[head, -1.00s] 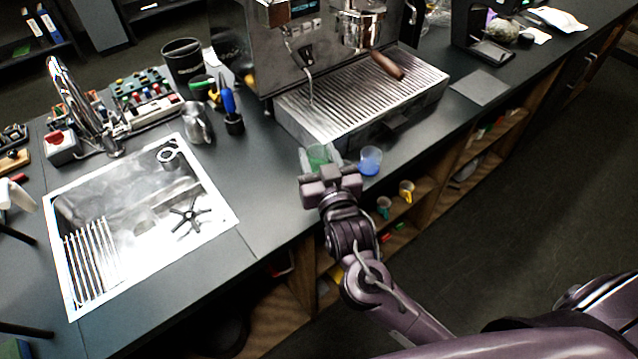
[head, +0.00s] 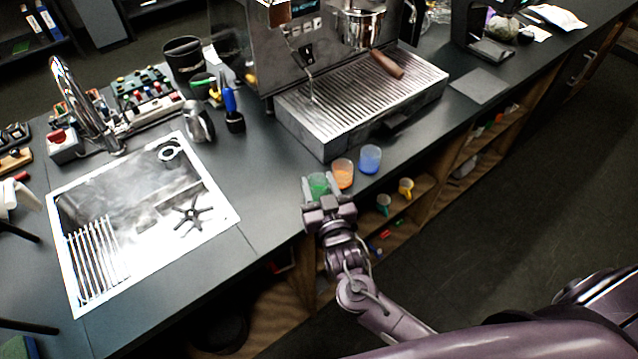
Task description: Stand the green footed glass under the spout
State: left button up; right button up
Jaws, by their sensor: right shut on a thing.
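The green footed glass (head: 318,183) is between the fingers of my right gripper (head: 320,187), at the counter's front edge. My right gripper is shut on it; the fingers and palm hide its lower part, so I cannot tell whether it touches the counter. The espresso machine (head: 300,55) stands behind, with a thin spout (head: 309,75) hanging over the slatted drip tray (head: 365,95). The glass is in front of and apart from the tray. My left gripper is not in view.
An orange glass (head: 343,172) and a blue glass (head: 369,158) stand just right of the green one. A sink (head: 225,213) lies to the left. A metal pitcher (head: 199,122) and a blue-handled tool (head: 230,100) stand left of the machine. The drip tray is bare.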

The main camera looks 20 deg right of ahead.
jog(key=o, duration=0.6)
jog(key=shift+f, duration=0.15)
jog(key=shift+o, duration=0.5)
jog(key=s+b, duration=0.2)
jog(key=s, duration=1)
jog(key=shift+a+r+b, duration=0.25)
jog(key=shift+b, duration=0.05)
jog(key=s+d+f+n+g, duration=0.2)
jog(key=f+g, duration=0.2)
jog(key=f, duration=1)
jog(key=s+d+f+n+g, duration=0.1)
jog(key=s+d+f+g, duration=0.15)
jog(key=f, duration=1.25)
jog(key=s+d+f+g, duration=0.2)
jog(key=s+f+g, duration=0.3)
jog(key=s+f, duration=0.5)
jog(key=s+d+f+g, duration=0.1)
jog(key=s+f+g, duration=0.4)
jog(key=s+f, duration=0.6)
jog(key=s, duration=0.4)
jog(key=shift+s+d+f+y+b, duration=0.2)
jog(key=shift+d+y+b, duration=0.1)
jog(key=shift+d+b, duration=0.1)
